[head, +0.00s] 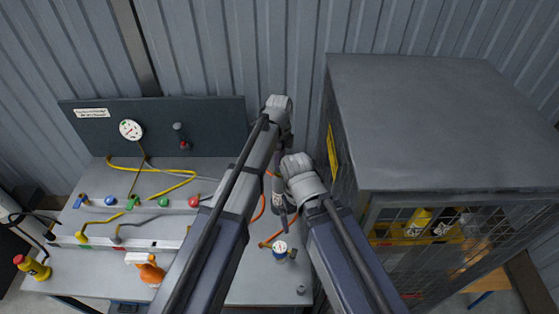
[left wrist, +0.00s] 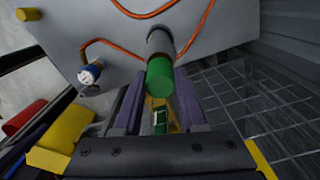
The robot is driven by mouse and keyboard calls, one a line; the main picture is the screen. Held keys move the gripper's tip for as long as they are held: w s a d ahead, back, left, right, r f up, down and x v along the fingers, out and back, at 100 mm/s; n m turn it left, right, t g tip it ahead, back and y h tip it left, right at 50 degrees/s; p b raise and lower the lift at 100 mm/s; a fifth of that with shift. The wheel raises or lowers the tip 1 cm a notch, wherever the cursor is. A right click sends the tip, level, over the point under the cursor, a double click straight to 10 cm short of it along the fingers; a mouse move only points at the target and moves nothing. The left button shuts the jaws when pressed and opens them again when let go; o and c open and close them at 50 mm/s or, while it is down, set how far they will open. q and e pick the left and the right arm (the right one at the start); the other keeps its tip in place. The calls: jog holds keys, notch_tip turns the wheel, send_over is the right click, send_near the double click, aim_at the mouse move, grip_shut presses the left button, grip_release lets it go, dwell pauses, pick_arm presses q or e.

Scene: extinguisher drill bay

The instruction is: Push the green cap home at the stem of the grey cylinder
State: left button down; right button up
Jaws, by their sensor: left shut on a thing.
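In the left wrist view the green cap (left wrist: 160,78) is between the two fingers of my left gripper (left wrist: 157,88), which is shut on it. The grey cylinder (left wrist: 160,42) is just beyond, in line with the cap, and the two appear to meet. I cannot tell whether a gap is left between them or how far the cap is on. In the head view my arms cover this spot, and I cannot make out the cap. My right arm ends beside the left one, and its fingers cannot be made out.
A blue fitting with a white top (left wrist: 90,74) stands left of the cylinder. Orange hoses (left wrist: 100,42) run on the bench (head: 225,180). A mesh cage (head: 450,120) is close on the right. An orange-and-white spray bottle (head: 150,270) and a gauge board (head: 215,125) are left.

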pick_arm(q)
jog(key=shift+f+b, duration=0.8)
jog(key=shift+f, duration=0.05)
jog(key=shift+r, duration=0.1)
jog(key=shift+c, duration=1.9)
grip_release()
notch_tip(320, 180, up, 8)
jog(key=p, duration=0.8)
jog(key=shift+f, duration=0.2)
